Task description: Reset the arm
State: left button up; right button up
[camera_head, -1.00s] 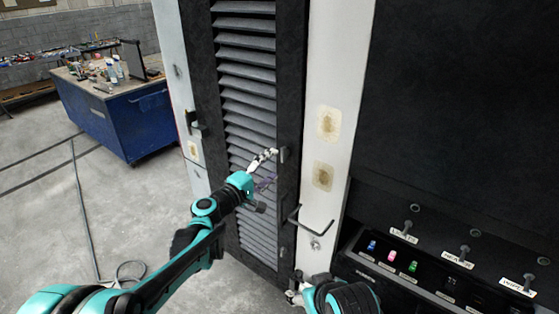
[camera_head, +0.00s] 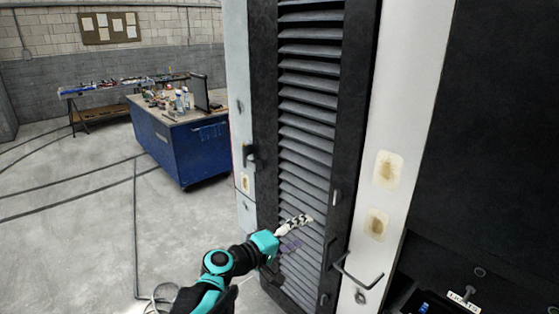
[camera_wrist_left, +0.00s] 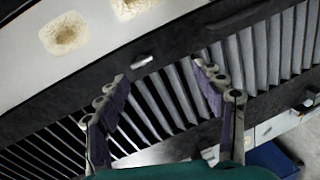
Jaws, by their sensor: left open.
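My left gripper (camera_head: 298,232) is open and empty in front of the dark louvred door (camera_head: 308,110) in the head view. In the left wrist view its two fingers (camera_wrist_left: 162,95) stand apart, with the grey slats of the door behind them. A small metal catch (camera_wrist_left: 142,61) on the door's black frame shows just beyond the fingers there, apart from them. My left arm comes up from the bottom of the head view. My right gripper is not in the head view now.
A bent bar handle (camera_head: 357,270) sticks out at the lower right of the door. A white post with brown patches (camera_head: 388,170) stands right of it. A dark control panel (camera_head: 440,290) is at the bottom right. A blue workbench (camera_head: 185,150) stands back left; the floor before it is mostly open.

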pick_arm(q)
jog(key=s+a+f+m+g+y+b, duration=0.1)
jog(key=s+a+f+m+y+b, duration=0.1)
jog(key=s+a+f+y, duration=0.4)
jog(key=s+a+f+m+g+y+b, duration=0.1)
jog(key=s+a+f+m+y+b, duration=0.2)
jog(key=s+a+f, duration=1.2)
jog(key=s+a+y+b, duration=0.2)
jog(key=s+a+y, duration=0.1)
jog(key=s+a, duration=0.1)
jog(key=shift+a+f+g+y, duration=0.15)
jog(key=shift+a+g+y, duration=0.2)
jog(key=shift+a, duration=0.45)
jog(key=shift+s, duration=0.1)
